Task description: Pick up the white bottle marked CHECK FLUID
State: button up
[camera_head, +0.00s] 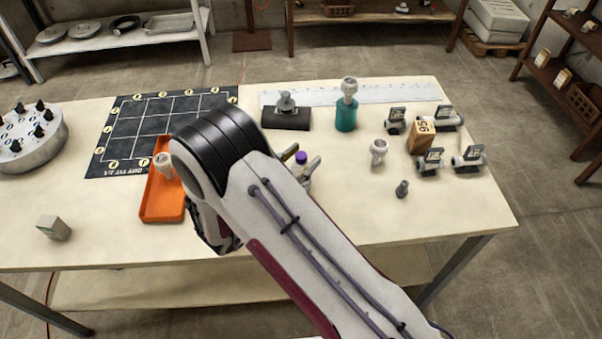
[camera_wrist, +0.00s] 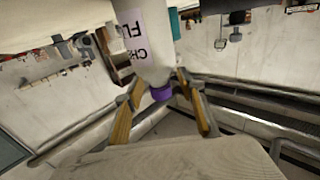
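The white bottle (camera_wrist: 148,45) has a purple cap (camera_wrist: 160,92) and a label with dark letters, of which "CH" and "FL" can be read. In the wrist view it stands between the fingertips of my gripper (camera_wrist: 160,84), with its cap toward the camera. The gripper is open. A small gap shows at the right finger; whether the left finger touches the bottle I cannot tell. In the head view the purple cap (camera_head: 300,158) shows between my fingertips (camera_head: 301,160), and my arm hides most of the bottle.
An orange tray (camera_head: 160,207) lies left of my arm. Behind the bottle stand a teal container (camera_head: 346,117) and a dark block (camera_head: 287,117). A white fitting (camera_head: 378,152), a small grey part (camera_head: 402,189) and several grey valves (camera_head: 468,158) are to the right. The front right table is clear.

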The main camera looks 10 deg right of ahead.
grip_shut()
jog(key=shift+r, duration=0.15)
jog(key=shift+r, duration=4.9)
